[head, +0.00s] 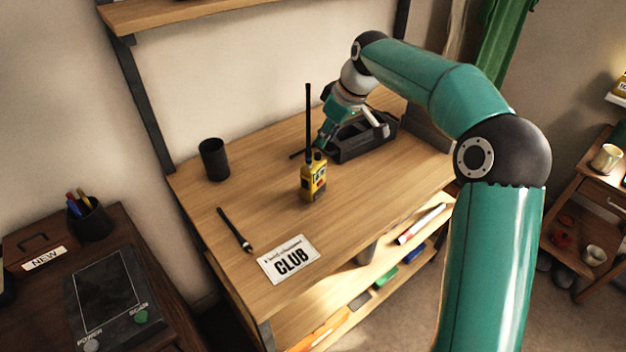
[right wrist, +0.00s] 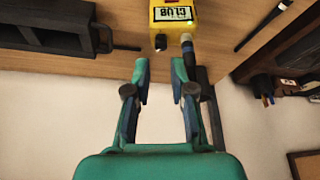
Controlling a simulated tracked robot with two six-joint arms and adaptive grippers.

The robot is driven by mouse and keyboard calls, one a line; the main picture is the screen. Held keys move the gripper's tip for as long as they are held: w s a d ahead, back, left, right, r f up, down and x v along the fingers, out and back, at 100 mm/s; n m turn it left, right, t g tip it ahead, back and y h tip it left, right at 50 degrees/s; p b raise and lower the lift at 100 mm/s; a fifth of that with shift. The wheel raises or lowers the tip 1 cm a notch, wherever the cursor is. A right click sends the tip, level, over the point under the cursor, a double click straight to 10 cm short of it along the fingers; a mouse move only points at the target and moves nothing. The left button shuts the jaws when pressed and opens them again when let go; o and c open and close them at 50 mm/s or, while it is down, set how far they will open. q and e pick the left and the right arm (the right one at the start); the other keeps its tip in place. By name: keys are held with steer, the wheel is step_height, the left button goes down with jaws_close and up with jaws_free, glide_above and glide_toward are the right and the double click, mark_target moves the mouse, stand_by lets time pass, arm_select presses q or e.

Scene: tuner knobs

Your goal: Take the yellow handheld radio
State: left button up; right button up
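The yellow handheld radio (head: 313,183) stands upright on the wooden desk, with a long black antenna pointing up. In the right wrist view the radio (right wrist: 172,14) is at the top, just beyond the fingertips, with its antenna base by the right-hand finger. My right gripper (head: 321,142) is behind the radio in the head view, partly hidden by the antenna. In the right wrist view this gripper (right wrist: 160,64) is open, with nothing seen held between its fingers. Whether a finger touches the antenna I cannot tell. My left gripper is in no view.
A dark tray-like holder (head: 362,140) stands right of the radio. A black cup (head: 214,160), a dark slim stick (head: 235,230) and a CLUB card (head: 288,259) are on the desk (head: 265,160). Bare desk lies left of the radio.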

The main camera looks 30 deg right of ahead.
mark_target(318, 153)
steer(key=x, duration=0.5)
steer(key=shift+s+f+p, duration=0.15)
steer(key=shift+f+p, duration=0.05)
steer(key=shift+p, duration=0.1)
jaws_close()
steer(key=shift+r, duration=0.1)
